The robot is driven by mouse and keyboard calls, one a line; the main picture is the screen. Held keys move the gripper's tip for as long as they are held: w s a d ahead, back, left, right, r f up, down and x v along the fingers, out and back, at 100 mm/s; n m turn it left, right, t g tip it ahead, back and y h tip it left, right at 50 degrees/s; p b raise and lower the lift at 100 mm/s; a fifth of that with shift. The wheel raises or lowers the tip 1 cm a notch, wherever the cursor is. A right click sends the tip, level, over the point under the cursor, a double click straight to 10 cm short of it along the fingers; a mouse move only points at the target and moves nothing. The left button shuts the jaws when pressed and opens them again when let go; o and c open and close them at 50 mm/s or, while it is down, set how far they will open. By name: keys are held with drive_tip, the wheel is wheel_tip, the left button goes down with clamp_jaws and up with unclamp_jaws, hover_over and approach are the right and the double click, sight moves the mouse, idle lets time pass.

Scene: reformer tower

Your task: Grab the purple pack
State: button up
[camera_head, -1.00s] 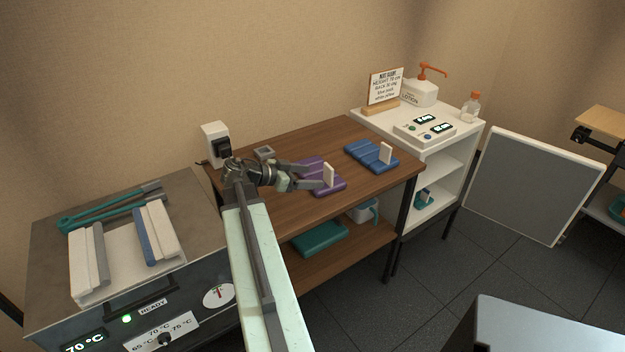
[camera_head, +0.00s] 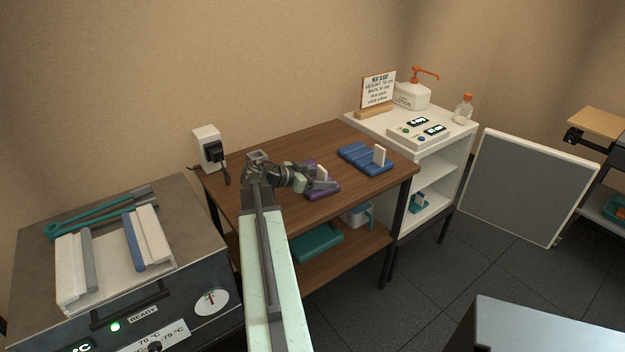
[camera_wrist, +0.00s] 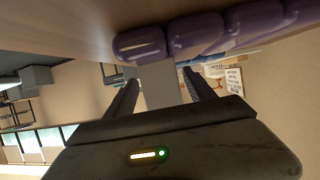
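The purple pack (camera_head: 326,191) lies on the brown wooden table, partly hidden behind my gripper in the head view. A pale upright tab (camera_head: 322,173) stands on it. My gripper (camera_head: 312,180) is low over the table at the pack. In the wrist view, the purple pack's rounded segments (camera_wrist: 205,34) fill the top, and the tab (camera_wrist: 158,86) stands between my two fingers (camera_wrist: 160,92). The fingers are apart, one on each side of the tab, with narrow gaps showing.
A blue pack (camera_head: 362,160) with a similar tab lies to the right on the table (camera_head: 290,152). A black-plugged socket box (camera_head: 207,146) stands at the back left. A heater with white packs (camera_head: 75,262) is at left. A white shelf unit (camera_head: 425,150) is at right.

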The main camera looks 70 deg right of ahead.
clamp_jaws()
drive_tip(key=shift+r, duration=0.15)
